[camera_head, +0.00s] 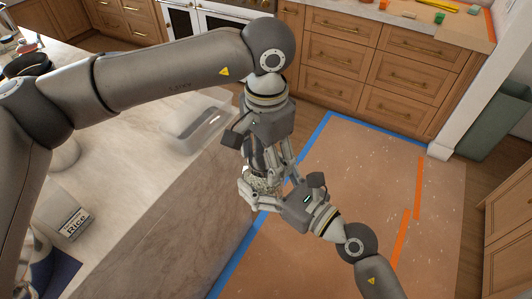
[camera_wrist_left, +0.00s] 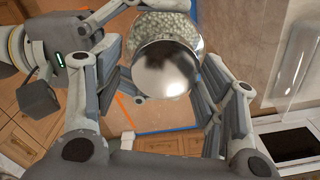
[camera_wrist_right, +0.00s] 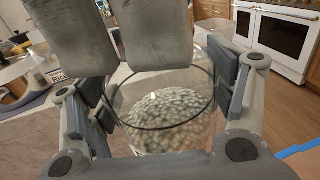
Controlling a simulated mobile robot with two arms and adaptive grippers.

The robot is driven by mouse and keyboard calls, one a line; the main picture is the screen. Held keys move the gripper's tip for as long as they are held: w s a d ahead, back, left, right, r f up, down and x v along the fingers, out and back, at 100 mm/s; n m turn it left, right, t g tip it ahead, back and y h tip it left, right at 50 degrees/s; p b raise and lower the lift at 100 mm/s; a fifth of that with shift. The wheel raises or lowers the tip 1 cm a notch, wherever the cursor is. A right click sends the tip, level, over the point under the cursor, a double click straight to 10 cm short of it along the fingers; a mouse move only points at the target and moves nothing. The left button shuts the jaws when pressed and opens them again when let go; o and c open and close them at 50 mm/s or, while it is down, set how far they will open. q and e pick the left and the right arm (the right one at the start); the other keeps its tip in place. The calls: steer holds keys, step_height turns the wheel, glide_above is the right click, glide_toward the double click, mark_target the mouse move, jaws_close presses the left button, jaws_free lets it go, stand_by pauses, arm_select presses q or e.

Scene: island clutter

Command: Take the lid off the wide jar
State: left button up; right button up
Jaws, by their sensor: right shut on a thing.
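The wide jar is clear glass with pale beans inside; it shows between the fingers of my right gripper (camera_wrist_right: 165,105) in the right wrist view, with its glass wall (camera_wrist_right: 200,95) in plain sight. My right gripper is shut on the jar from the side, and the jar is held off the counter. The shiny round metal lid (camera_wrist_left: 167,66) shows in the left wrist view in front of the jar's beans (camera_wrist_left: 172,22). My left gripper (camera_head: 262,178) is above the jar, its fingers open on either side of the lid. I cannot tell whether the lid touches the rim.
The marble counter (camera_head: 150,85) is at left, with a clear container (camera_head: 205,120) and a rice box (camera_head: 72,222). Brown floor covering edged with blue tape (camera_head: 300,150) lies below the hands. Wooden drawers (camera_head: 330,60) stand at the back.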

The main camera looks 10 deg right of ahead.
arm_select(q)
steer(key=shift+s, duration=0.1)
steer(key=c, duration=0.7)
steer(key=n, duration=0.6)
steer(key=shift+d+n, duration=0.15)
steer(key=shift+n, duration=0.15)
steer(key=n, duration=0.7)
steer(key=shift+w, duration=0.25)
steer(key=n, duration=0.6)
steer(key=shift+w+a+n, duration=0.15)
steer(key=shift+a+n, duration=0.1)
steer(key=shift+n, duration=0.15)
steer(key=n, duration=0.7)
steer(key=shift+w+a+r, duration=0.1)
steer(key=shift+w+a, duration=0.05)
steer(key=shift+a, duration=0.1)
steer(key=n, duration=0.3)
steer(key=shift+a, duration=0.1)
steer(key=n, duration=0.5)
steer(key=shift+a+n, duration=0.15)
steer(key=shift+n, duration=0.15)
steer(key=n, duration=0.6)
steer(key=shift+s+a+n, duration=0.1)
steer(key=shift+s+n, duration=0.1)
steer(key=shift+n, duration=0.2)
steer(key=n, duration=0.5)
steer(key=shift+s, duration=0.15)
steer(key=n, duration=0.5)
steer(key=shift+s, duration=0.15)
steer(key=shift+n, duration=0.3)
